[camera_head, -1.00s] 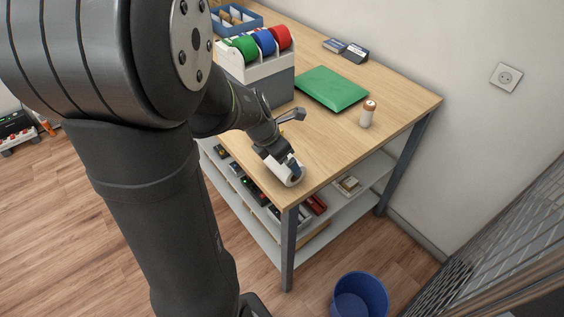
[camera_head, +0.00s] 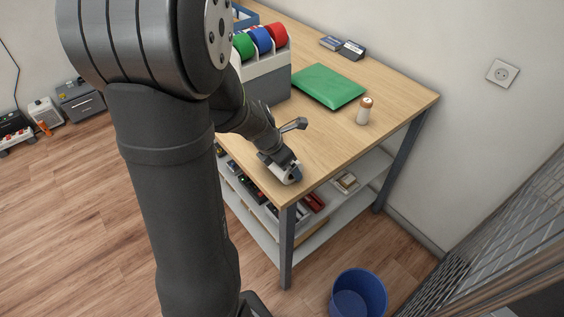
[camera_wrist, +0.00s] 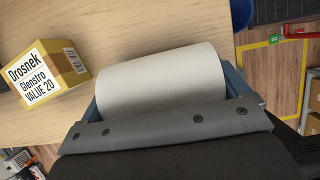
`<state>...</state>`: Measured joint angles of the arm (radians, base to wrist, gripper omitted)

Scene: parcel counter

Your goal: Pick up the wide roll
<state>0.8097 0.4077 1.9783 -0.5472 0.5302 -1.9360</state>
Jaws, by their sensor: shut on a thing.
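The wide roll, a plain white cylinder (camera_wrist: 165,84), fills the space between my fingers in the wrist view. My gripper (camera_wrist: 164,92) is shut on it, with one blue-grey finger at each end of the roll. In the head view my gripper (camera_head: 284,168) is at the near corner of the wooden counter, and a small white part of the roll (camera_head: 287,178) shows below it. The gripper hides the rest there. I cannot tell whether the roll touches the counter top.
A yellow and white box (camera_wrist: 43,78) lies left of the roll in the wrist view. A blue bin (camera_head: 358,296) stands on the floor.

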